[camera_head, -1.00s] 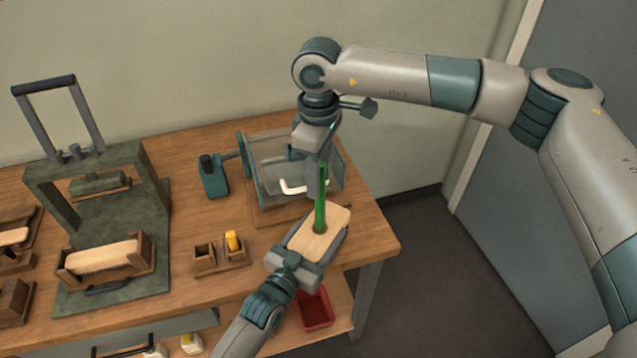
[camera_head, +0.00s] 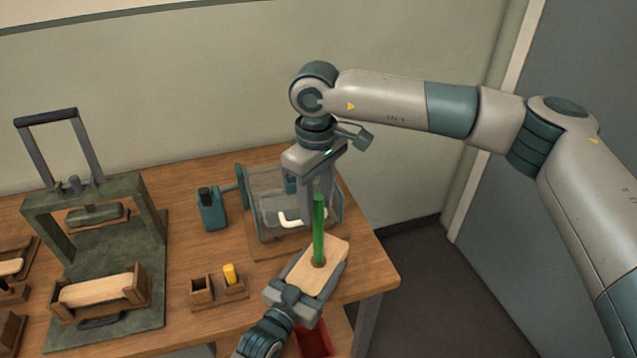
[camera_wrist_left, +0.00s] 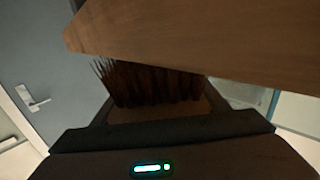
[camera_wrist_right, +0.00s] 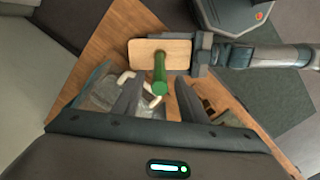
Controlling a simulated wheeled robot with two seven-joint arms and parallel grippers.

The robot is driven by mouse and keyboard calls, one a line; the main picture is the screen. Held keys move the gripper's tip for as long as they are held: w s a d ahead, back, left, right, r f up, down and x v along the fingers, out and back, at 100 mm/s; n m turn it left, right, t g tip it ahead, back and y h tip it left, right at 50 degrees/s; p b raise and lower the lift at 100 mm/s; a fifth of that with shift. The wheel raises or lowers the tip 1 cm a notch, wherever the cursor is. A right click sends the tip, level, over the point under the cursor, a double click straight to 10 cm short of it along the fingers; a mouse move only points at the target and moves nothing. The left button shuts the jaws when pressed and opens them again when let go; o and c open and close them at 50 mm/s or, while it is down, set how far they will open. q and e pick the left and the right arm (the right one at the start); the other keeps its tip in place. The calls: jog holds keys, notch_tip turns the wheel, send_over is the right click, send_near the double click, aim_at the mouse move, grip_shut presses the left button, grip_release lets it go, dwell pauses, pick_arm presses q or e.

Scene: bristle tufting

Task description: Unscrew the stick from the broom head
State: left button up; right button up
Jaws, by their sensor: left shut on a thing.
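The pale wooden broom head (camera_head: 330,255) sits past the front right of the table top, held in my left gripper (camera_head: 297,282), which is shut on its near end. In the left wrist view, dark brown bristles (camera_wrist_left: 150,85) stick out from the broom head. The green stick (camera_head: 318,230) stands upright in the broom head's top. My right gripper (camera_head: 319,200) is above, pointing down, its fingers open. In the right wrist view, the stick's top (camera_wrist_right: 159,88) shows between the two fingers, with gaps on both sides.
The wooden table (camera_head: 180,255) holds a green press (camera_head: 145,215), a clear-sided machine (camera_head: 265,215), a teal device (camera_head: 211,210) and small wooden boxes, one with a yellow piece (camera_head: 229,274). A red bin (camera_head: 314,342) is below the left arm.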

jog(key=m, duration=0.4)
jog(key=shift+r, duration=0.35)
jog(key=m, duration=0.4)
jog(key=shift+r+m, duration=0.35)
jog(key=shift+m, duration=0.05)
jog(key=m, duration=0.3)
jog(key=r+m, duration=0.1)
jog(key=m, duration=0.7)
jog(key=shift+r, duration=0.4)
jog(key=m, duration=0.4)
jog(key=shift+d+r+m, duration=0.1)
jog(key=shift+r+m, duration=0.2)
jog(key=shift+r, duration=0.05)
jog(key=m, duration=0.4)
jog(key=shift+r, duration=0.35)
jog(key=m, duration=0.4)
jog(key=shift+d+r, duration=0.1)
jog(key=shift+r, duration=0.2)
jog(key=shift+f, duration=0.15)
